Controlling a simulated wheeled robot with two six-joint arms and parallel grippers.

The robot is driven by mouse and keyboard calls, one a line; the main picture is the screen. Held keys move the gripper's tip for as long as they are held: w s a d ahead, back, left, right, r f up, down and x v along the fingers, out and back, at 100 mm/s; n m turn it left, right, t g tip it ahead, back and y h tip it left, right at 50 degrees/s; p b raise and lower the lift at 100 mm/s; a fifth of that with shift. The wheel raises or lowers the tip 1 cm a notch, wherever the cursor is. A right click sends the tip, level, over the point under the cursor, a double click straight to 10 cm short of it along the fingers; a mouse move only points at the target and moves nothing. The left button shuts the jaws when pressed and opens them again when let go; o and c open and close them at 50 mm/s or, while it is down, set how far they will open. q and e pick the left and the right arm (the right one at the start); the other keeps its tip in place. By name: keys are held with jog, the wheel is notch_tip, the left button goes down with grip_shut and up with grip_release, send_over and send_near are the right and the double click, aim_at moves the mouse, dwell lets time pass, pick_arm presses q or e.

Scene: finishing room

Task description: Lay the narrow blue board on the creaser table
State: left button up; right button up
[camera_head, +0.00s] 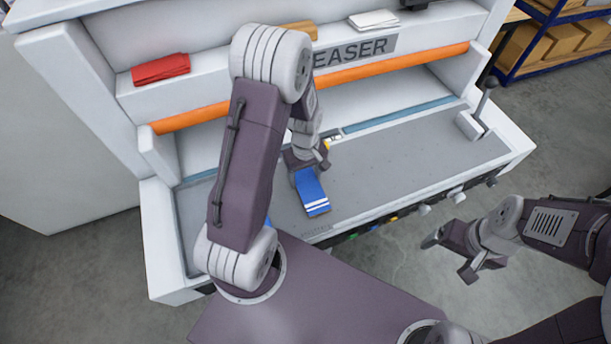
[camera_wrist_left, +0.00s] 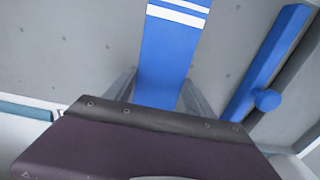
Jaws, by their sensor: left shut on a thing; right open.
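The narrow blue board (camera_head: 312,193) has white stripes near its front end and is over the grey creaser table (camera_head: 400,158), left of the middle. It also shows in the left wrist view (camera_wrist_left: 168,55), pointing away from the gripper. My left gripper (camera_head: 308,172) is shut on the rear part of the board, with a finger on each side. I cannot tell whether the board touches the table or hangs just above it. My right gripper (camera_head: 450,257) is open and empty, over the floor in front of the machine's right part.
An orange bar (camera_head: 400,64) spans the creaser above the table. A lever (camera_head: 484,105) stands at the table's right end. In the left wrist view a blue bar with a knob (camera_wrist_left: 267,99) lies right of the board. The table's right part is clear. A red stack (camera_head: 161,69) sits on top.

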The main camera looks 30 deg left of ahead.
aim_at(305, 178)
pick_arm(q)
jog(key=shift+w+f, duration=0.15)
jog(key=shift+f, duration=0.25)
jog(key=shift+f, duration=0.2)
jog(key=o, duration=1.4)
jog(key=shift+r, duration=0.2)
notch_tip(305, 178, up, 12)
jog(key=s+d+f+m+t, duration=0.1)
jog(key=s+d+m, duration=0.3)
jog(key=s+m, duration=0.4)
jog(key=shift+s+d+m, duration=0.2)
jog(key=shift+d+m, duration=0.2)
jog(key=shift+m, duration=0.4)
